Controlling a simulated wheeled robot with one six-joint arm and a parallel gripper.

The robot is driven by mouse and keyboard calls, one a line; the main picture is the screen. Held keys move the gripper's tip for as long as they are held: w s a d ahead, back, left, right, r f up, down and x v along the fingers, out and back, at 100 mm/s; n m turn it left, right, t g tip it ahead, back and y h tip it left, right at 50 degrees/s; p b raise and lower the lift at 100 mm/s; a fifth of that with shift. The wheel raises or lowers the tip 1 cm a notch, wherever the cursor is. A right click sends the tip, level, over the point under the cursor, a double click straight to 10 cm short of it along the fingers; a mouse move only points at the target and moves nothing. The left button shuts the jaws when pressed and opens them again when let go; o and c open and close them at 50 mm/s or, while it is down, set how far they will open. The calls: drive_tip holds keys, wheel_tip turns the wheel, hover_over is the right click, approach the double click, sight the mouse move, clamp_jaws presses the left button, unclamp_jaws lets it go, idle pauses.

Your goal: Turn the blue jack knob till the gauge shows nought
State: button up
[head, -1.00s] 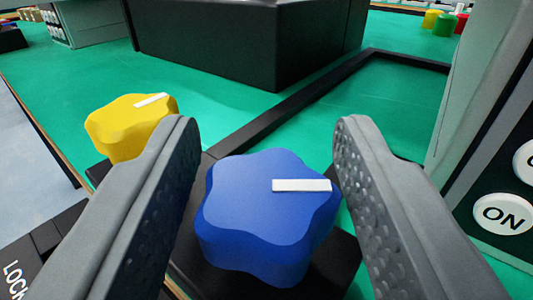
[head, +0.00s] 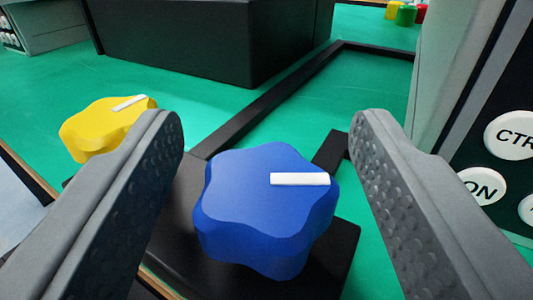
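The blue jack knob (head: 255,215) is lobed, with a white pointer bar on its top that points to the right. It sits on a black base (head: 335,262). My gripper (head: 265,130) is open, with one finger on each side of the blue knob. A gap shows between the knob and each finger, wider on the right. I cannot see a gauge in this view.
A yellow knob (head: 105,128) with a white pointer stands left, partly behind my left finger. A black box (head: 210,35) and black rails lie beyond on the green top (head: 370,95). A panel with white buttons (head: 482,187) stands close on the right.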

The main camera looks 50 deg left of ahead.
drive_tip(key=v, duration=1.7)
drive_tip(key=shift+s+d, duration=0.15)
